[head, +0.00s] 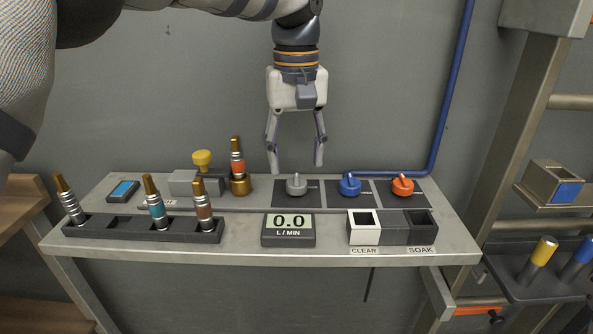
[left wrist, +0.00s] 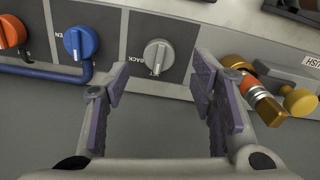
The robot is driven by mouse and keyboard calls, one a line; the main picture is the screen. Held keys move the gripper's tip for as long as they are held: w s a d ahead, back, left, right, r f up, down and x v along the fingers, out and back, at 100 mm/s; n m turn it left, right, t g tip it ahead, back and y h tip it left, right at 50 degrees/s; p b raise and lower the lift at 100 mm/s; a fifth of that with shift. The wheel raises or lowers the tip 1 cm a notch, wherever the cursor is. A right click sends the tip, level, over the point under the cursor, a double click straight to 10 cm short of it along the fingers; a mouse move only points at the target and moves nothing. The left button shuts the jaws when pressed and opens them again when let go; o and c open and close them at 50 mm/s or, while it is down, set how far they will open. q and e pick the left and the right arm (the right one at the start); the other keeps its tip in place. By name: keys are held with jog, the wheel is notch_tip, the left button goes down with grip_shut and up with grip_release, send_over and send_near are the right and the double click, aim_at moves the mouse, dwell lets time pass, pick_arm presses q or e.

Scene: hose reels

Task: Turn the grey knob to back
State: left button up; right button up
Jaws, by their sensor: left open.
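The grey knob (head: 296,185) sits on a dark square plate on the bench, the leftmost of three knobs in the head view. Its raised grip ridge shows, but I cannot read its label. My left gripper (head: 296,168) points down with its fingers spread, above and behind the knob and apart from it. In the left wrist view the grey knob (left wrist: 158,57) lies beyond the open fingertips of my left gripper (left wrist: 160,85), with nothing between them. My right gripper is not in view.
A blue knob (head: 349,185) and an orange knob (head: 402,186) stand to the right. A brass fitting with an orange-banded nozzle (head: 237,165) stands to the left. A display (head: 288,229) reading 0.0 is in front. A blue pipe (head: 450,90) runs up the wall.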

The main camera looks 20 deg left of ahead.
aim_at(297, 178)
pick_arm(q)
jog(key=shift+f, duration=2.3)
jog(key=shift+w, duration=0.1)
jog(key=c, duration=1.1)
jog(key=shift+c, duration=0.2)
jog(key=shift+m, duration=0.3)
jog(key=m, duration=0.4)
jog(key=shift+r+m+p, duration=0.1)
jog(key=shift+m+p, duration=0.25)
jog(key=shift+m, duration=0.05)
jog(key=m, duration=0.6)
jog(key=shift+m, duration=0.4)
jog(key=o, duration=1.1)
